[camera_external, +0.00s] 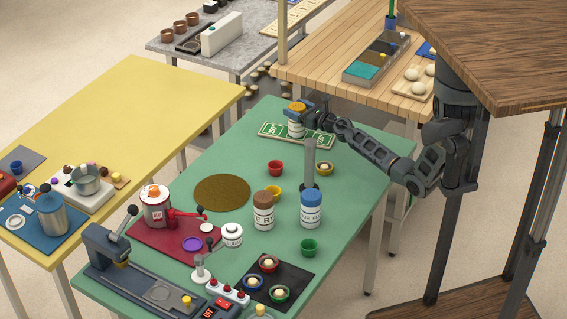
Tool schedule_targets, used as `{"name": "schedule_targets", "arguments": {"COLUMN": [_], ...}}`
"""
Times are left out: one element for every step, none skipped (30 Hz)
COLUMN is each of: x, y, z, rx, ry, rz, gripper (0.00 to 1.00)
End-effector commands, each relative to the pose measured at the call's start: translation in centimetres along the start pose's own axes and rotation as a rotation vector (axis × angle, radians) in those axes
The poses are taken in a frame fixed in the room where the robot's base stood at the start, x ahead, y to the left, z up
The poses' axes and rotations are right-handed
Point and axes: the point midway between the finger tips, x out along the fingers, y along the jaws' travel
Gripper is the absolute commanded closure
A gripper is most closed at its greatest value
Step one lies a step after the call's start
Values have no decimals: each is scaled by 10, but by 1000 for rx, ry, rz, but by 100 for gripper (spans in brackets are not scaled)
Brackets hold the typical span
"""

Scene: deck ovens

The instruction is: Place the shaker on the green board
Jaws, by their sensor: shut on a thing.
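The shaker (296,130), a small white container with an orange top, is in my gripper (298,111) at the far end of the green table. My gripper is shut around its upper part and hides some of it. The green board (322,140), with white markings, lies under and around the shaker. The shaker looks upright over the left-middle of the board. I cannot tell whether its base touches the board or hangs just above it.
A brown round mat (222,192) lies bare at left. A wooden table (320,68) stands behind.

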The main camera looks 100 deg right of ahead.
Motion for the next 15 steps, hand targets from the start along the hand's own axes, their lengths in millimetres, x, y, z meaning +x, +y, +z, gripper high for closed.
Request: {"name": "schedule_targets", "arguments": {"x": [0, 0, 0, 0, 0, 0, 0, 0, 0, 0, 0, 0, 0, 0, 0], "y": [0, 0, 0, 0, 0, 0, 0, 0, 0, 0, 0, 0, 1, 0, 0], "z": [0, 1, 1, 1, 1, 1, 1, 0, -1, -2, -3, -4, -3, -3, -3], "rx": [-1, -1, -1, -1, -1, -1, -1, -1, 0, 0, 0, 0, -1, -1, -1], "ry": [-2, -2, -1, -1, -1, -1, -1, -1, -1, -1, -1, -1, 0, 0, 0], "rz": [0, 0, 0, 0, 0, 0, 0, 0, 0, 1, 1, 1, 1, 1, 1], "gripper": [65, 65, 65, 65, 65, 65, 65, 65, 65, 65, 65, 65, 24, 21, 17]}}
